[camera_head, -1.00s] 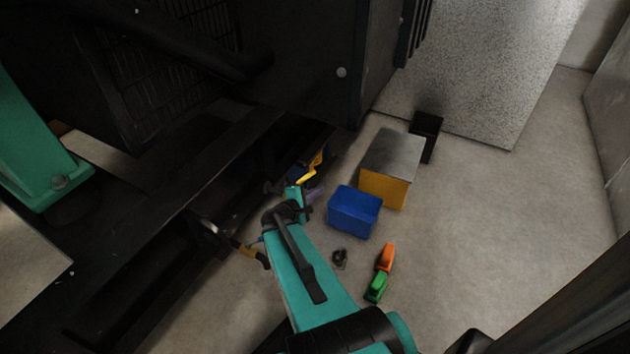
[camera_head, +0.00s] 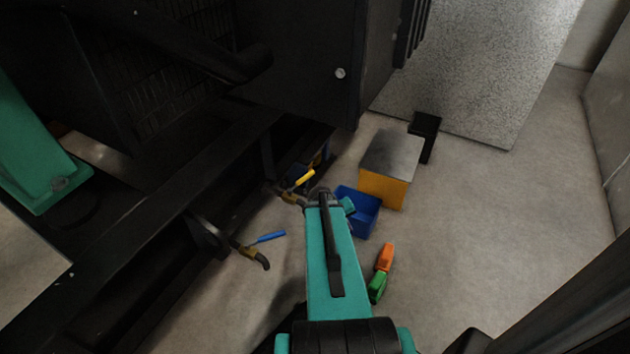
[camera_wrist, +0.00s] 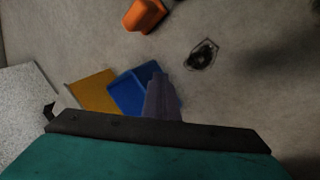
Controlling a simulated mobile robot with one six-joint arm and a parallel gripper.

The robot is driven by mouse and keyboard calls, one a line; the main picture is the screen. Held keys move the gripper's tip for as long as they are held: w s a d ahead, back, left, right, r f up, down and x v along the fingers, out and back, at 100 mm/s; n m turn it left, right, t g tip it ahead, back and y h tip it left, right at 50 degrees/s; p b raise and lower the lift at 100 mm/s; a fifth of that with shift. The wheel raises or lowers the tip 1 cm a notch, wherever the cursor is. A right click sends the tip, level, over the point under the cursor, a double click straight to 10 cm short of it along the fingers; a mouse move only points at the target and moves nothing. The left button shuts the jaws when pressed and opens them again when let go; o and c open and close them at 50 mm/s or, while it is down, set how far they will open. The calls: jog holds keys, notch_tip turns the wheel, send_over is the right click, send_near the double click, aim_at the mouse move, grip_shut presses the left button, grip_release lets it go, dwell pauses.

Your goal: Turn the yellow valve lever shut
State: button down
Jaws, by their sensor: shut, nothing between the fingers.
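The yellow valve lever (camera_head: 304,178) shows in the head view on a small brass valve (camera_head: 291,197) at the edge of the dark genset frame. The lever points up and right, at an angle to the valve's pipe. My arm's end is just right of this valve, apart from the lever as far as I see. My gripper (camera_wrist: 161,88) shows in the wrist view as purple-grey fingers, shut and empty, in front of the blue bin. The arm hides the fingers in the head view. The yellow lever is not visible in the wrist view.
A second valve with a blue lever (camera_head: 271,236) sits nearer on the frame. Open floor lies right.

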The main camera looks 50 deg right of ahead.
jog(key=w+d+r+m+t+y, duration=0.1)
jog(key=w+r+m+t+y, duration=0.1)
jog(key=r+m+t, duration=0.4)
jog(key=w+d+r+m+t+y, duration=0.1)
jog(key=w+r+m+t+y, duration=0.1)
jog(key=r+m+t, duration=0.4)
notch_tip(320, 180, up, 3)
jog(key=shift+w+d+r+y, duration=0.1)
jog(key=shift+w+d+y, duration=0.1)
jog(key=shift+w+y, duration=0.35)
jog(key=shift+w, duration=0.2)
jog(key=b, duration=0.5)
send_near(302, 181)
jog(key=w+d+f, duration=0.2)
jog(key=w+f, duration=0.2)
jog(key=f, duration=0.1)
jog(key=shift+d+f, duration=0.2)
jog(key=shift+d, duration=0.2)
